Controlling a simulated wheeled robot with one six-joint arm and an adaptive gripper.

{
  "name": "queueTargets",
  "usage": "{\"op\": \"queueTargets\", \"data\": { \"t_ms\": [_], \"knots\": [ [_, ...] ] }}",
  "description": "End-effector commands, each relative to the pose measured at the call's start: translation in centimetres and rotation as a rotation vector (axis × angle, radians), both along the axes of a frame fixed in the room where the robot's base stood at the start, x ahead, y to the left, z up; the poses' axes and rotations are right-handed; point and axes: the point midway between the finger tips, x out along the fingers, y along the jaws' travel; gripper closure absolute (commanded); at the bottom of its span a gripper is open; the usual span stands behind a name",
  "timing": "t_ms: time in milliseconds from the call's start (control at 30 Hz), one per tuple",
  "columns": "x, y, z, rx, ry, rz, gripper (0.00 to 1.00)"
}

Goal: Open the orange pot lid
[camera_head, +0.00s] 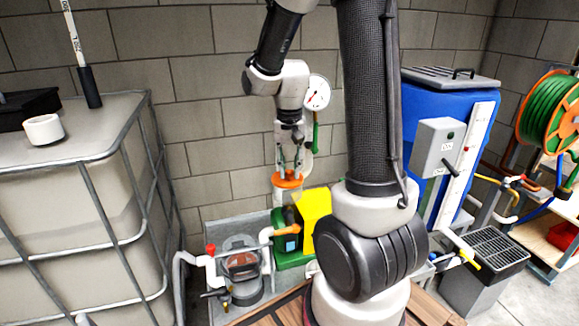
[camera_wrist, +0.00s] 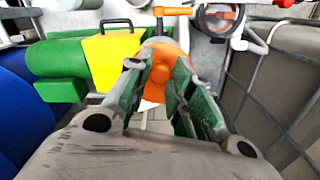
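The orange pot lid (camera_head: 287,180) sits on top of a short white cylinder (camera_head: 282,194), beside the yellow-and-green pump unit. My gripper (camera_head: 290,170) points down over the lid from above, its two fingertips at lid height. In the wrist view the orange lid (camera_wrist: 160,75) lies between the two fingers of my gripper (camera_wrist: 160,68), which stand apart with green on their inner faces. The fingers straddle the lid's raised middle part. Whether both fingers touch it is not clear. The fingers hide the lid's sides.
A caged white tank (camera_head: 70,190) fills the left. A blue tank (camera_head: 430,110) stands right, behind my arm. A gauge (camera_head: 316,93) is near my wrist.

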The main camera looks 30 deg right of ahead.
Motion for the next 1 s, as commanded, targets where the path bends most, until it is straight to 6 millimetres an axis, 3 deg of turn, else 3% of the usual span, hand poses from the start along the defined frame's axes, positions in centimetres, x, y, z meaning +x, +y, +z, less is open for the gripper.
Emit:
{"op": "queueTargets", "data": {
  "t_ms": [100,567,1000],
  "knots": [
    [0.0,0.0,0.0,0.0,0.0,0.0,1.0],
    [0.5,-0.1,0.4,0.016,0.053,-0.001,1.0],
    [2.9,-0.8,2.2,0.111,0.386,0.0,1.0]
  ]
}}
